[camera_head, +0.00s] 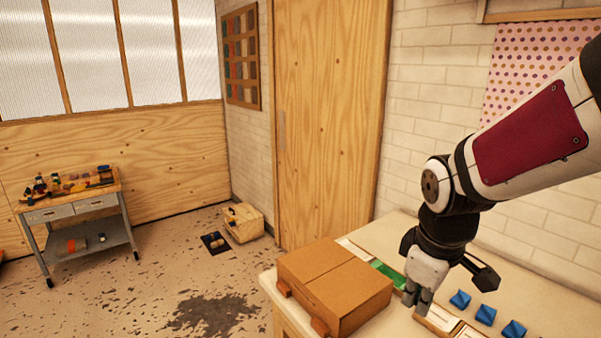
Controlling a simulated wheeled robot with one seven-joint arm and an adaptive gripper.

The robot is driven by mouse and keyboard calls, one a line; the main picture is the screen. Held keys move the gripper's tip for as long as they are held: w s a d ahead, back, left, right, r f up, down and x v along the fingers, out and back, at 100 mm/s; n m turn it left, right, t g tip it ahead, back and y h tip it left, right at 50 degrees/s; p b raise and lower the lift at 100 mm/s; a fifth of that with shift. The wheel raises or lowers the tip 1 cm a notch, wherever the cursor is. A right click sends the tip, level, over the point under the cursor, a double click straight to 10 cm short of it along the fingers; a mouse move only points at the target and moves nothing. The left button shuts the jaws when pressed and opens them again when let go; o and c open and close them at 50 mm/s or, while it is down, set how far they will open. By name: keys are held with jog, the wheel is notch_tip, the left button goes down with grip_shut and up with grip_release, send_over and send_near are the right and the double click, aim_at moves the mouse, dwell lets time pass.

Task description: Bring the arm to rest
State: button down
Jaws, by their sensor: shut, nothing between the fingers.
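My arm reaches in from the right over the white table (397,325). My gripper (416,302) points down, its fingers together and empty, at the right of a closed brown cardboard box (335,280). It is close to the box and to a white-edged tray behind it. From this view I cannot tell its exact height above the table or whether it touches anything.
Several blue folded pieces (486,315) lie at the right of the gripper. A green item (388,274) lies behind the box. A tool cart (75,212) and a wooden crate (243,222) stand on the floor at the left. A white brick wall (435,100) rises behind the table.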

jog(key=s+r+m+t, duration=0.3)
jog(key=s+r+m, duration=0.5)
jog(key=s, duration=0.5)
jog(key=shift+a+r+m+y+b, duration=0.3)
jog(key=shift+a+r+m+b, duration=0.1)
jog(key=shift+r, duration=0.4)
